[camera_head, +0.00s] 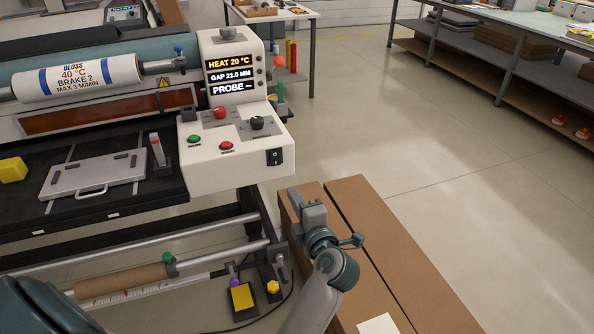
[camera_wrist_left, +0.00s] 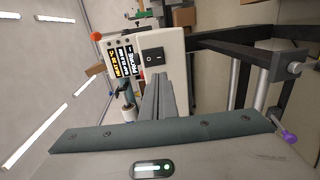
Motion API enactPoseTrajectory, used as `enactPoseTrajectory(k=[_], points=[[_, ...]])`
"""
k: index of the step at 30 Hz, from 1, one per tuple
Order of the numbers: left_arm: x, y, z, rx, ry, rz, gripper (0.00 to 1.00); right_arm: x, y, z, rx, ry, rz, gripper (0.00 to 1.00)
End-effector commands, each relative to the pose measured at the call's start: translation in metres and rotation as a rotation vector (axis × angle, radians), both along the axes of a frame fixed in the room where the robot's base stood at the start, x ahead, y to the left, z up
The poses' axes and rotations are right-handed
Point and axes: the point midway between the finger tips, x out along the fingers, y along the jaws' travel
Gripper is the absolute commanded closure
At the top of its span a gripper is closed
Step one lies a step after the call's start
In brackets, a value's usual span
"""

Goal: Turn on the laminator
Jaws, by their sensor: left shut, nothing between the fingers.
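The laminator (camera_head: 235,165) is a cream-coloured machine at left in the head view. Its control panel has a display (camera_head: 231,76) reading HEAT 20 °C, GAP 21.0 MM and PROBE. The switch also shows in the left wrist view (camera_wrist_left: 153,56), just beyond the fingertips. My left gripper (camera_head: 296,195) is shut and empty, below and slightly right of the switch in the head view, apart from it. My right gripper is not in view.
The panel also carries a green button (camera_head: 194,139), a red button (camera_head: 226,146), a red knob (camera_head: 220,112) and a black knob (camera_head: 257,122). Large brown boxes (camera_head: 395,255) lie beneath my left arm. Open floor (camera_head: 440,130) extends to the right.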

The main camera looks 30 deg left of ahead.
Motion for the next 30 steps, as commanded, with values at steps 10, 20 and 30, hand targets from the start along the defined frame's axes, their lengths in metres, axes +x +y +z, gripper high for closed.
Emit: enactPoseTrajectory(k=[10,20,30], points=[[0.000,0.000,0.000,-0.016,0.001,0.002,1.00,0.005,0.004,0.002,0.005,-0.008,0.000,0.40],[0.008,0.009,0.000,-0.013,0.001,0.002,1.00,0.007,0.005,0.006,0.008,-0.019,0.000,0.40],[0.040,0.046,-0.006,-0.012,0.001,0.003,1.00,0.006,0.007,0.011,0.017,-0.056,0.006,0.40]])
